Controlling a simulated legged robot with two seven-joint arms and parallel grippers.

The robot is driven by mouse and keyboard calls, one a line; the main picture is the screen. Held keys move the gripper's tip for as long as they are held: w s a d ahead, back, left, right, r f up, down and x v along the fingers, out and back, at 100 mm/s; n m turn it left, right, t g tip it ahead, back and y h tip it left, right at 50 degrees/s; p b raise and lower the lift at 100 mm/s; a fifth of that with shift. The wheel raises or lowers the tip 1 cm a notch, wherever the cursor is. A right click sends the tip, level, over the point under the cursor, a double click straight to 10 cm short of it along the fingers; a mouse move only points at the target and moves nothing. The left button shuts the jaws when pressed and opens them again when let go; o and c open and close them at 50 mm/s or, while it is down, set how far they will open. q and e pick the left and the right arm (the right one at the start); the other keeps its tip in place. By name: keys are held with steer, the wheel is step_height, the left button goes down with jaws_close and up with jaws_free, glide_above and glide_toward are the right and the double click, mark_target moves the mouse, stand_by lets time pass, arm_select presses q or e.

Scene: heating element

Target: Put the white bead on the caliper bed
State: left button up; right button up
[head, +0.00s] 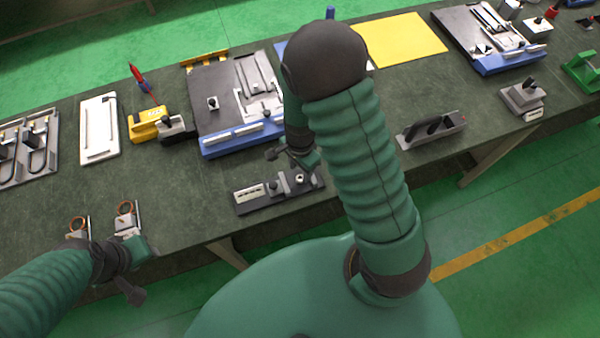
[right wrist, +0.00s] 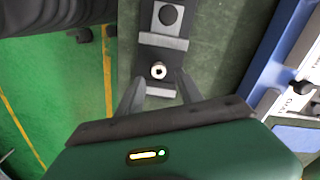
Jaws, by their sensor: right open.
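The white bead (right wrist: 158,71) shows in the right wrist view as a small pale ring with a dark hole. It lies on a narrow dark fixture, and in the head view the bead (head: 300,179) is near the right end of that fixture (head: 244,209). My right gripper (right wrist: 160,86) is open, with its fingertips on either side of the bead in the picture; contact cannot be told. In the head view the right gripper (head: 304,160) is partly hidden by my arm. I cannot tell for certain which part is the caliper bed. My left gripper (head: 140,248) is at the lower left; its fingers are unclear.
Two copper coils on small blocks (head: 125,212) stand beside my left gripper. A blue-edged station (head: 240,139) and a yellow tool (head: 147,122) lie behind the fixture. A grey holder (head: 432,132) stands to the right. Bare bench (head: 180,190) lies left of the fixture.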

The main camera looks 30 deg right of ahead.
steer(key=s+a+r+n+t, duration=0.1)
steer(key=s+a+r+n, duration=0.1)
steer(key=r+n, duration=0.5)
steer(key=s+a+r+n+t, duration=0.1)
steer(key=s+a+r+n, duration=0.1)
steer(key=r+n, duration=0.5)
steer(key=shift+s+a+n+t, duration=0.15)
steer(key=shift+a+n+t, duration=0.25)
steer(key=shift+n, duration=0.7)
steer(key=shift+s, duration=0.15)
